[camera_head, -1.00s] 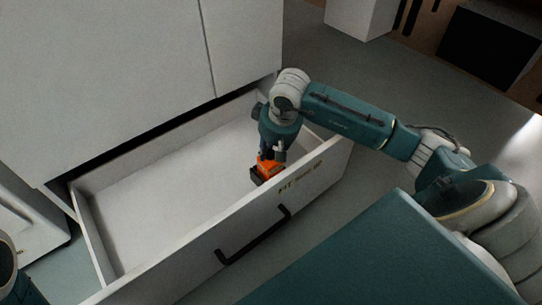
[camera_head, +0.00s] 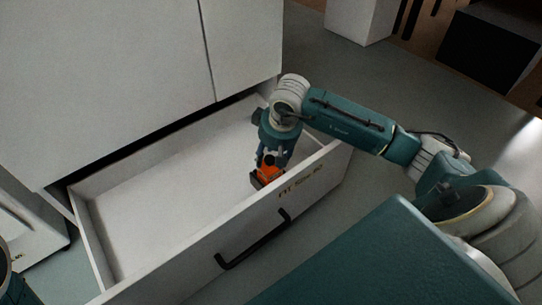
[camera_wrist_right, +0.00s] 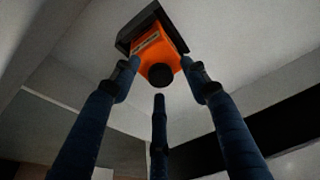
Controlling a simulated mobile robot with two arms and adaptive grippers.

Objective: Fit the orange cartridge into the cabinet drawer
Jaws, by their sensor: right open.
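The orange cartridge (camera_head: 267,175) is inside the open cabinet drawer (camera_head: 196,243), near its front wall towards the right end. A black part (camera_head: 254,181) sits around its lower side. I cannot tell whether it belongs to the cartridge or to a holder in the drawer. My right gripper (camera_head: 270,158) points down at the cartridge from above. In the right wrist view the cartridge (camera_wrist_right: 160,52) is beyond the spread fingers (camera_wrist_right: 160,95), with its black part on the far side. The fingers are open and do not clamp it. My left gripper is not visible.
The white cabinet front (camera_head: 110,70) rises behind the drawer. A black handle (camera_head: 253,240) sticks out from the drawer front. The left part of the drawer floor (camera_head: 150,215) is bare. A white box (camera_head: 360,20) stands on the floor at the back.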

